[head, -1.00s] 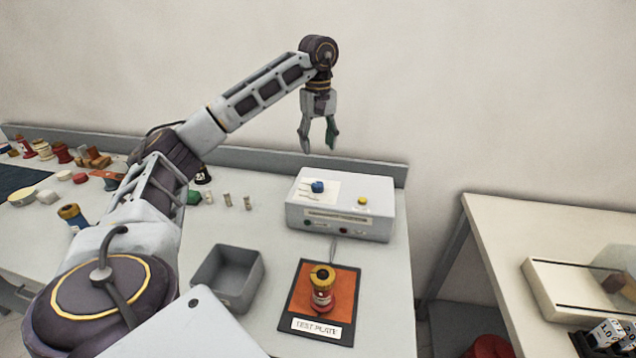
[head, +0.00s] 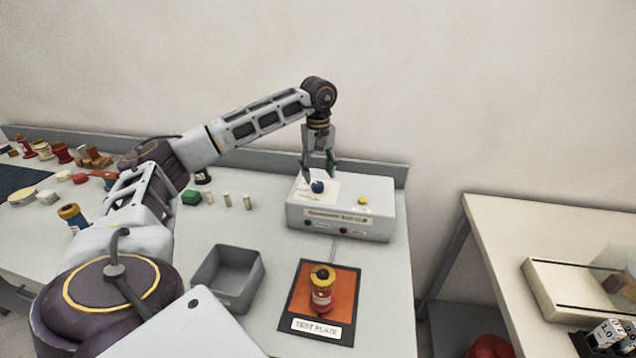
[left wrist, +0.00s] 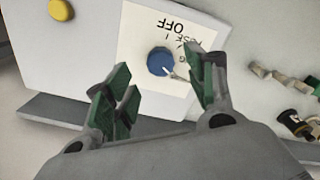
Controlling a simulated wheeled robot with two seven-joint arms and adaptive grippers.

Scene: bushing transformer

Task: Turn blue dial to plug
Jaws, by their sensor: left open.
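The blue dial (head: 317,186) sits on a white label on top of the grey-white box (head: 350,222). In the left wrist view the blue dial (left wrist: 161,62) has a white pointer mark, and the label around it shows "OFF" and other partly hidden words, upside down. My left gripper (head: 319,170) points down just above the dial, its fingers apart. In the left wrist view the green-padded fingers of my left gripper (left wrist: 163,90) stand on either side of the dial in the picture; contact cannot be told. My right gripper is not in view.
A yellow button (head: 362,200) is on the box, right of the dial. A red bushing with a yellow top (head: 322,290) stands on the orange test plate (head: 340,280) in front. An empty grey tray (head: 228,278) is left of it. A wall stands behind.

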